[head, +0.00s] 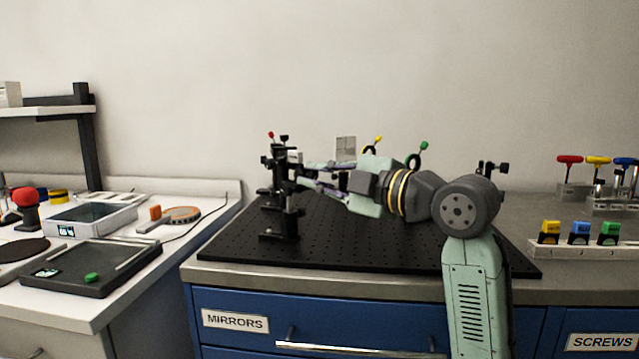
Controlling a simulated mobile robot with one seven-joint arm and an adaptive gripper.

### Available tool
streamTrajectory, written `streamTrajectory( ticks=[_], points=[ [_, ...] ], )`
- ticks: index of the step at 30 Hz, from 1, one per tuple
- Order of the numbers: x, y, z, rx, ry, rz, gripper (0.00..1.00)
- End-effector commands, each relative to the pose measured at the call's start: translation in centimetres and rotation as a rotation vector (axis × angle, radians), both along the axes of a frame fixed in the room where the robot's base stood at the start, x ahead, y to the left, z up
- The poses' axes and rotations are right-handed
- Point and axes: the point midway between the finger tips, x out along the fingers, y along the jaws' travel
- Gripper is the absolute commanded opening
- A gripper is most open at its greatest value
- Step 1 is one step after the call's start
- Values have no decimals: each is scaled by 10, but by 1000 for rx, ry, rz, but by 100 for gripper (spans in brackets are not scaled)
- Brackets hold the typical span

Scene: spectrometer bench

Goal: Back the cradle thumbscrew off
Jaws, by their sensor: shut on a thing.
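My gripper (308,178) reaches left over the black optical breadboard (350,245). Its fingertips are at the group of black mounts (272,170) on the board's left side. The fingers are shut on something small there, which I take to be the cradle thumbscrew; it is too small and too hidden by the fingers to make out. One black mount (283,222) stands in front of the fingertips. A red-tipped part (271,135) rises at the top of the mounts.
Behind my wrist stand a yellow-tipped key (376,141) and a green-tipped one (423,147). A black mount (492,168) stands at the back right. Colored holders (580,233) and T-handled tools (598,163) are at right. The board's front is clear.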

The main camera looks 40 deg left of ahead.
Motion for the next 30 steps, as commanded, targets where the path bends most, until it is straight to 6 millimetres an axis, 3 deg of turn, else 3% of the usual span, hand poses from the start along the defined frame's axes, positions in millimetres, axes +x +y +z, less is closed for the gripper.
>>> streamTrajectory(
  ticks=[15,30],
  points=[
    [-1,0,-3,-18,-457,3,0],
    [-2,0,-3,-25,-665,5,0]
  ],
)
